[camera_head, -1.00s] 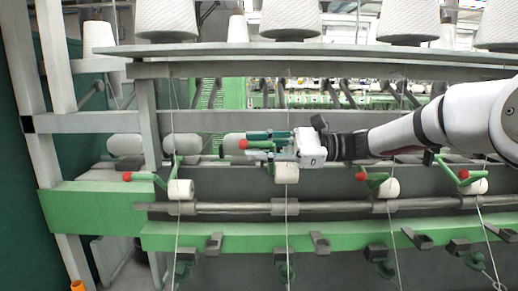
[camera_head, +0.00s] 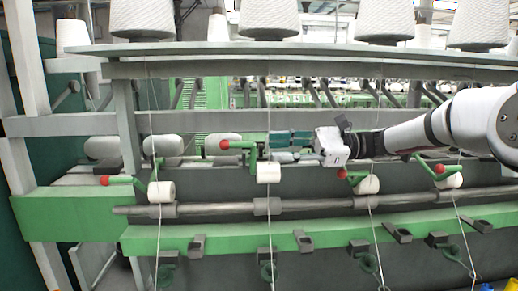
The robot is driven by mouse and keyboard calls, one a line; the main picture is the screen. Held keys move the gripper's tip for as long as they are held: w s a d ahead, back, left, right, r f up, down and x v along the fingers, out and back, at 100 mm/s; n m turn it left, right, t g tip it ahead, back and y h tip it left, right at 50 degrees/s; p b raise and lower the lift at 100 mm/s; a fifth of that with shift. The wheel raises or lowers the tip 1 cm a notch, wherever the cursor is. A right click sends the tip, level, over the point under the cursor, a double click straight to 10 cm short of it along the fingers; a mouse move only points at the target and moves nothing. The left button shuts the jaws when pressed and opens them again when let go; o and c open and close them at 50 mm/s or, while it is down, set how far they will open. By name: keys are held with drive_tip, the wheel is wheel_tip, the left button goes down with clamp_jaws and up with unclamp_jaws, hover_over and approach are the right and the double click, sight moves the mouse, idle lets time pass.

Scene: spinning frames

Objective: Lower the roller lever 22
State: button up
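Several roller levers with red knobs and green arms line the machine; I cannot read any numbers, so I cannot tell which is 22. The one nearest my gripper has its red knob (camera_head: 224,145) held higher than the others, with its white roller (camera_head: 268,172) below to the right. My gripper (camera_head: 272,146) points left, just right of this knob and above the roller. Its two teal fingers look spread apart, with nothing clearly between them. I cannot tell whether they touch the green arm.
Neighbouring levers show lower red knobs at left (camera_head: 105,180), right (camera_head: 342,173) and far right (camera_head: 438,168). A grey rod (camera_head: 225,209) and green rail (camera_head: 215,238) run below. A shelf (camera_head: 270,49) with large yarn cones (camera_head: 268,18) is above. Threads hang down past the rollers.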

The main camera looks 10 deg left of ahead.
drive_tip(key=shift+v, duration=1.35)
